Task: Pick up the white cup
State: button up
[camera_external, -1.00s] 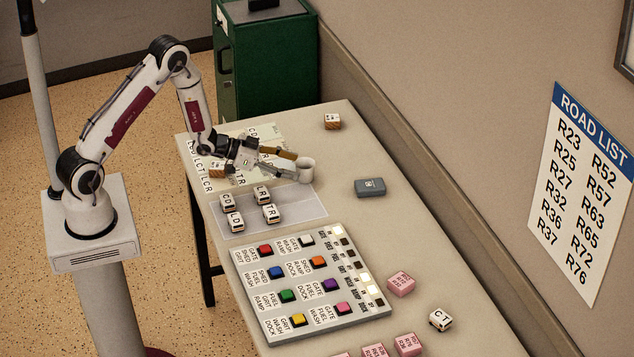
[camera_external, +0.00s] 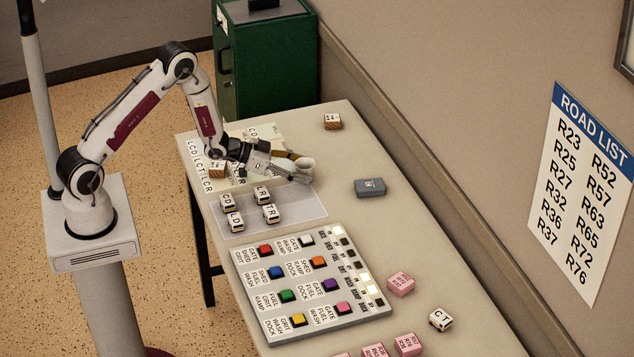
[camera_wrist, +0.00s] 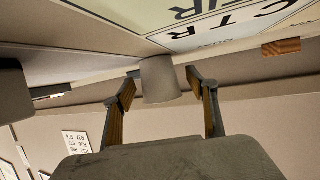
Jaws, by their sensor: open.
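The white cup (camera_external: 305,168) stands on the table, close to the fingertips of my gripper (camera_external: 300,170) in the external view. In the wrist view the cup (camera_wrist: 160,80) shows between the two finger ends of my open gripper (camera_wrist: 163,88), one finger on each side. The fingers look apart from the cup's sides. The cup's lower part is partly hidden by a finger in the external view.
A clear mat (camera_external: 310,205) with several lettered cubes (camera_external: 269,213) lies in front of the gripper. A grey-blue box (camera_external: 370,187) sits to the right. A button panel (camera_external: 300,326) is nearer the camera. A wooden-sided cube (camera_external: 332,121) stands at the back.

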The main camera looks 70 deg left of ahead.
jog(key=shift+w+d+f, duration=0.2)
jog(key=shift+w+f, duration=0.05)
jog(key=shift+w, duration=0.3)
jog(key=c, duration=0.8)
